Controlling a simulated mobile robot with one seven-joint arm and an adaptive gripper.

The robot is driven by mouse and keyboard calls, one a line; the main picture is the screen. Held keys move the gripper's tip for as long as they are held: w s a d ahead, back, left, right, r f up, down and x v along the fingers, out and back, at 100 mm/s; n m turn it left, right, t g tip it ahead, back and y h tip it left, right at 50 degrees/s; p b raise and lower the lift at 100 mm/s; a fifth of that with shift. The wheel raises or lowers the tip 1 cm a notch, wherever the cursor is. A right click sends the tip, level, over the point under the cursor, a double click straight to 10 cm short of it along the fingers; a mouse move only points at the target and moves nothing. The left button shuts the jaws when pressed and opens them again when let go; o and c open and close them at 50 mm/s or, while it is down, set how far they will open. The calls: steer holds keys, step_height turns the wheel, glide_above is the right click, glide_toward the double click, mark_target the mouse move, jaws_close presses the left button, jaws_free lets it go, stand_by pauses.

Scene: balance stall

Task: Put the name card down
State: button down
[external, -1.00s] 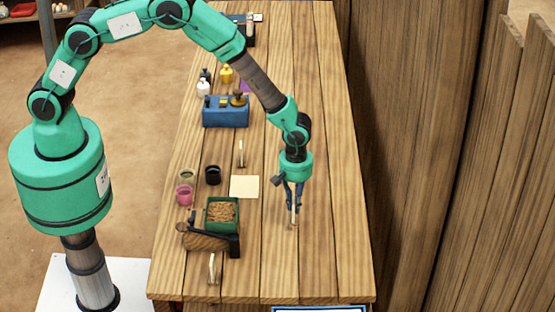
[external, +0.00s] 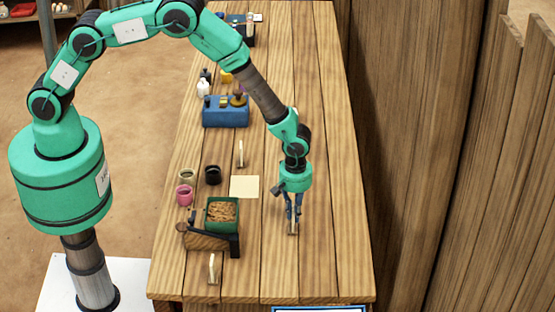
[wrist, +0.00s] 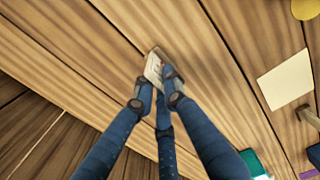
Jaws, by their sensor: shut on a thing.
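The name card (wrist: 153,66) is a small pale piece with a wooden edge, held between my fingertips in the wrist view. In the external view the card (external: 293,229) is mostly hidden by the fingers and looks upright. My gripper (external: 293,222) points down and is shut on it, low over the wooden table, right of the pale square sheet. In the wrist view my gripper (wrist: 160,82) covers the card's lower part. I cannot tell whether the card touches the table top.
The pale sheet (external: 244,187) lies flat to the left. Beyond it are a green box (external: 208,214) of brown bits, a black cup (external: 213,175) and a pink cup (external: 184,195). Small upright pieces stand behind (external: 240,154) and in front (external: 212,268). The table's right side is bare.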

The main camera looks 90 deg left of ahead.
steer(key=shift+f, duration=0.1)
steer(key=c, duration=2.2)
jaws_free()
steer(key=shift+f, duration=0.1)
steer(key=o, duration=0.4)
step_height(320, 180, up, 12)
steer(key=shift+r+b, duration=0.25)
steer(key=shift+b, duration=0.05)
